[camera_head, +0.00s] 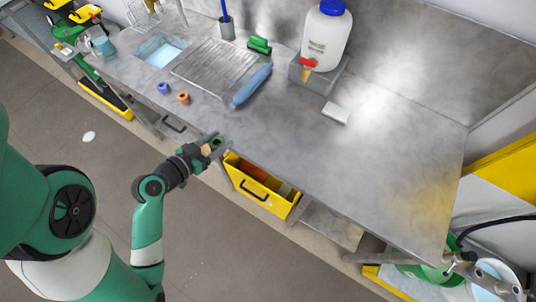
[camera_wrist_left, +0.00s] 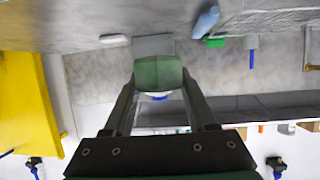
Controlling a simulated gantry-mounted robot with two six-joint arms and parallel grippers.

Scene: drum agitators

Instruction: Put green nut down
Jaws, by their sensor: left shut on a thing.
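My left gripper (camera_head: 213,145) is at the front edge of the metal bench, left of the open yellow drawer. It is shut on the green nut (camera_wrist_left: 158,73), which fills the space between the fingers in the left wrist view. In the head view the nut is small and partly hidden by the fingers. A blue nut (camera_head: 162,88) and an orange nut (camera_head: 183,98) lie on the bench, beyond the gripper and to its left. My right gripper is not in view.
The metal bench (camera_head: 300,140) has clear room right of the nuts. A ribbed drainer (camera_head: 214,66), a blue bottle (camera_head: 252,86), a white jug (camera_head: 326,38) and a white block (camera_head: 335,113) stand or lie further back. The yellow drawer (camera_head: 262,199) juts out below the front edge.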

